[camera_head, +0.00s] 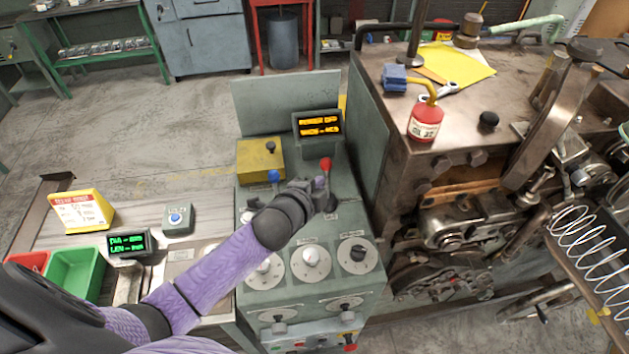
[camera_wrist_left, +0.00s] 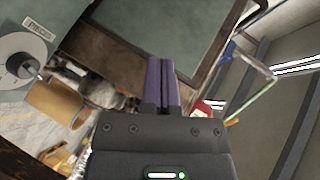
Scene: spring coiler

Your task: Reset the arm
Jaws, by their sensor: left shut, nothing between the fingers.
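My left arm, in a purple sleeve, reaches from the lower left over the grey control console (camera_head: 345,215) in the head view. My left gripper (camera_head: 321,184) is over the console's upper part, close by a lever with a red knob (camera_head: 325,163). I cannot tell whether it touches the lever. In the left wrist view the two purple fingers (camera_wrist_left: 161,84) are together with nothing between them. My right gripper is in neither view.
The console has several dials, an amber display (camera_head: 319,123) and a yellow box (camera_head: 260,160). The coiler machine (camera_head: 400,165) stands right, with a red oil can (camera_head: 425,121) on top. Left, a bench holds a green bin (camera_head: 76,272), a green display (camera_head: 127,243) and a yellow sign (camera_head: 81,211).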

